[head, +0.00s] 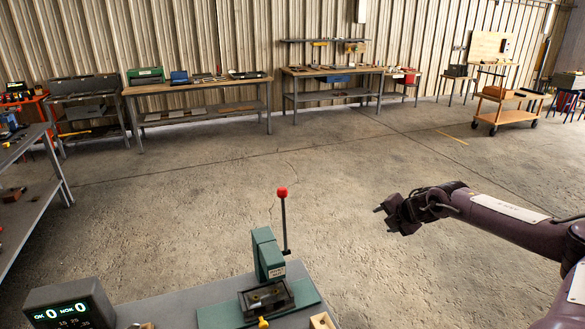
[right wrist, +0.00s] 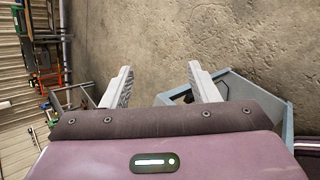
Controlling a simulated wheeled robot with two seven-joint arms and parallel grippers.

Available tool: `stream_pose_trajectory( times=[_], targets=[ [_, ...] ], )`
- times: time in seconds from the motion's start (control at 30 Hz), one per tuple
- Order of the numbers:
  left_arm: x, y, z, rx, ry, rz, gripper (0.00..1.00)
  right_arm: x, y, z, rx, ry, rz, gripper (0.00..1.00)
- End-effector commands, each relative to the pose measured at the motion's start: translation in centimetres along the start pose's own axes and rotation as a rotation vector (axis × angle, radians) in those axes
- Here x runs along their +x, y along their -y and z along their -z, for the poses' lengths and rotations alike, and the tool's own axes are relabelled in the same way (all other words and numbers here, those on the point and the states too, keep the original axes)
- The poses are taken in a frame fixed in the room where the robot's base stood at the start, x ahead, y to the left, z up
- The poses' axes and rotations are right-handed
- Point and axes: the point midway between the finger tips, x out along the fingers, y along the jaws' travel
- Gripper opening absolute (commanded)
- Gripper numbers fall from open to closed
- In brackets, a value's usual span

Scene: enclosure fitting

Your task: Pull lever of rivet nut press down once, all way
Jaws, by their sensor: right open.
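The rivet nut press (head: 268,262) is a green machine on a green base plate at the front of the grey bench in the head view. Its lever (head: 284,222) stands upright, a dark rod with a red ball knob (head: 282,192) on top. My right gripper (head: 379,210) is to the right of the lever, apart from it, with its fingers pointing left. In the right wrist view its two pale fingers (right wrist: 160,88) are spread with nothing between them. The press and lever cannot be made out in the right wrist view. My left gripper is not in view.
A counter display (head: 68,310) reading OK 0 and NOK 0 stands at the bench's left. A small yellow object (head: 263,322) and a wooden block (head: 322,321) lie by the press. Open floor lies behind the bench.

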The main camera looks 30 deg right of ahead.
Motion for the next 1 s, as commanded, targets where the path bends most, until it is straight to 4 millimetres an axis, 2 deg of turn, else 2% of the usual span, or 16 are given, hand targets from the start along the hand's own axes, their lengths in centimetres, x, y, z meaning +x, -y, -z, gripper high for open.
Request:
stream_pose_trajectory(
  times=[0.03,0.1,0.17,0.2,0.3,0.33,0.4,0.5,0.6,0.77,1.0],
  targets=[
    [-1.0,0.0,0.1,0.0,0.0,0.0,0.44,-2.1,-4.8,0.8,-0.121,-0.018,-0.012,0.55],
    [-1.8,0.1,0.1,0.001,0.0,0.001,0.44,-4.4,-9.9,2.8,-0.28,-0.044,-0.019,0.55],
    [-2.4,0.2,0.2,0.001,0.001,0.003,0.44,-6.4,-14.0,5.2,-0.425,-0.07,-0.019,0.55],
    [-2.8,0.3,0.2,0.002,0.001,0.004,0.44,-7.7,-16.3,7.0,-0.524,-0.086,-0.015,0.55],
    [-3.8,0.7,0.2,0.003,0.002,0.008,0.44,-10.7,-20.7,12.0,-0.762,-0.124,0.004,0.55],
    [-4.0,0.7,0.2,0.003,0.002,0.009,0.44,-11.5,-21.6,13.3,-0.826,-0.134,0.012,0.55],
    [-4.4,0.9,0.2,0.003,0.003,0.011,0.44,-12.9,-22.9,16.3,-0.958,-0.155,0.031,0.55],
    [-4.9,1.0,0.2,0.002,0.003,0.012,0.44,-14.4,-23.9,19.3,-1.095,-0.176,0.055,0.55],
    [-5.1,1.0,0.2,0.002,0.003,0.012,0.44,-15.2,-24.2,21.1,-1.176,-0.187,0.073,0.55],
    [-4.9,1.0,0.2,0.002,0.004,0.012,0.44,-15.2,-24.1,21.9,-1.212,-0.193,0.08,0.55],
    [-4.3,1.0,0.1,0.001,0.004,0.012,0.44,-13.6,-23.9,22.1,-1.209,-0.192,0.079,0.55]
  ],
)
